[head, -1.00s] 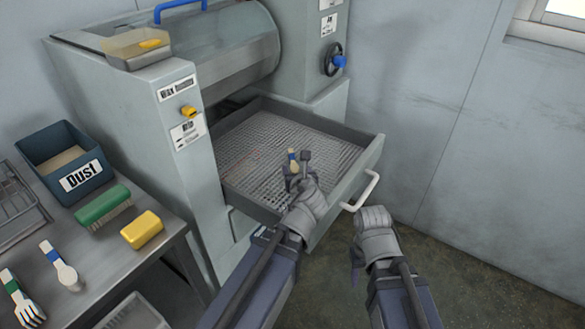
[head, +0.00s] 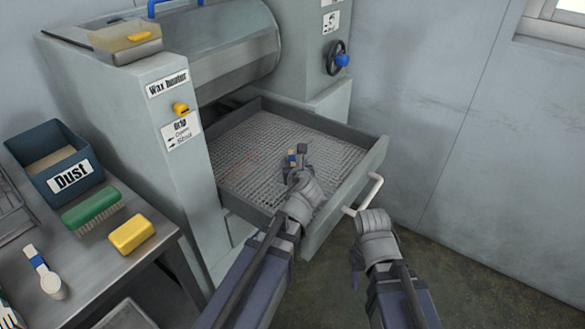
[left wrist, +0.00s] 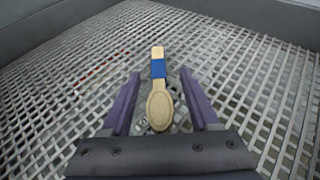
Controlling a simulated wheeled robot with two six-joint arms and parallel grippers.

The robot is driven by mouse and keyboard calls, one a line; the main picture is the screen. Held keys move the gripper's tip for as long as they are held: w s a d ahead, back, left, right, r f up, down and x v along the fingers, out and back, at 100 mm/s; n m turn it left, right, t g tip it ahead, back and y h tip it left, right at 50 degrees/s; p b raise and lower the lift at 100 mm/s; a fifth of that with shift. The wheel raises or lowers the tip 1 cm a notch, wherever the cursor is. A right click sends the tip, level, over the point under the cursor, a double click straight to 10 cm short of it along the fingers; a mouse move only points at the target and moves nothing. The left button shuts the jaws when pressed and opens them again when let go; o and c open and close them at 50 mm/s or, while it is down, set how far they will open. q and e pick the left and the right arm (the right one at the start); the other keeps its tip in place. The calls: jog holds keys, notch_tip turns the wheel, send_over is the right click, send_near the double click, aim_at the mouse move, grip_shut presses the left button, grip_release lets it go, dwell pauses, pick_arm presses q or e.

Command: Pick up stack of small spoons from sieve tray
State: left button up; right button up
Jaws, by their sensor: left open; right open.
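The sieve tray (head: 238,165) is a pulled-out drawer with a mesh floor and a white handle (head: 363,196). The small spoons (left wrist: 159,108) lie on the mesh as a wooden stack with a blue band; how many are stacked I cannot tell. In the head view only a bit of the stack (head: 292,157) shows past my left gripper. My left gripper (head: 298,158) is open over the tray, with its fingers on either side of the spoon bowl in the left wrist view (left wrist: 160,103), apart from it. My right gripper (head: 357,270) is open and empty, in front of the tray, below the handle.
The grey machine (head: 150,110) stands behind and left of the tray.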

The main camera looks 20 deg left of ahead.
pick_arm(q)
jog(key=shift+w+a+f, duration=0.2)
jog(key=shift+w, duration=0.1)
jog(key=shift+s+r, duration=0.1)
grip_shut()
